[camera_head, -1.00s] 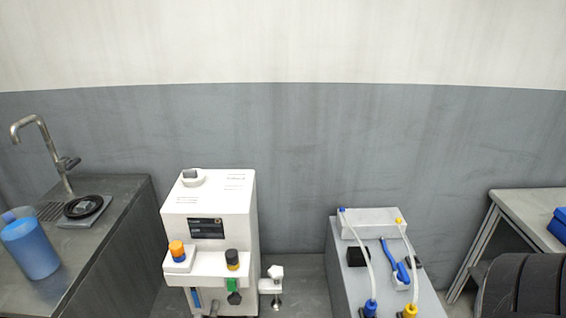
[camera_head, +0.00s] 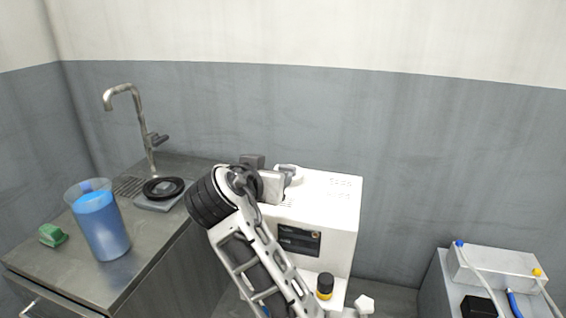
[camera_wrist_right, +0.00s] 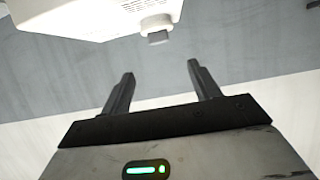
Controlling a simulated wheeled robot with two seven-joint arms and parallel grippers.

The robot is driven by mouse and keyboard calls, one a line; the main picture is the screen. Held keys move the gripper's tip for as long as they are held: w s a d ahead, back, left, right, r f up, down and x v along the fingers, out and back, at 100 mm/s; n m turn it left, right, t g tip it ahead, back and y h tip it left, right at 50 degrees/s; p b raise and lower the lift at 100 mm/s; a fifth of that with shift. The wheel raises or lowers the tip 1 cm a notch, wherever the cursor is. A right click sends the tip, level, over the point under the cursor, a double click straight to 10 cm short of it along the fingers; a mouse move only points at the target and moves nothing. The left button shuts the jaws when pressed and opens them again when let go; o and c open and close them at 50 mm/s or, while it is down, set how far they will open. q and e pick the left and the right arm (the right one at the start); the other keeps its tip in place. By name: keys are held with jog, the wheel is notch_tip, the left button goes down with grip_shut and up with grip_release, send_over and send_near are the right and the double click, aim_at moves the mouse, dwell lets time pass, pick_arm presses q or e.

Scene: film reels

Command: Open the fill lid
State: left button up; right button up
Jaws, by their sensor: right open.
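The white machine (camera_head: 338,215) stands behind my right arm in the head view. Its white round fill lid (camera_head: 289,169) sits at the left of its top, partly hidden by my right gripper (camera_head: 285,180). In the right wrist view the machine (camera_wrist_right: 75,18) is at the upper left, and the lid's grey tab (camera_wrist_right: 158,38) juts out ahead of my right gripper (camera_wrist_right: 160,72). The fingers are open and apart, with nothing between them. The tab lies beyond the fingertips, and the lid looks shut. My left gripper is not in view.
A counter at the left holds a blue-filled jug (camera_head: 103,228), a black ring on a scale (camera_head: 163,189), a green object (camera_head: 53,235) and a tap (camera_head: 145,130). A grey unit with tubes (camera_head: 490,265) stands at the right. The wall behind is bare.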

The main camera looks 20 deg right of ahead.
aim_at(287, 166)
jog(key=x, duration=1.5)
jog(key=shift+w+d+p, duration=0.2)
jog(key=shift+d+p, duration=0.1)
jog(key=shift+p, duration=0.1)
grip_shut()
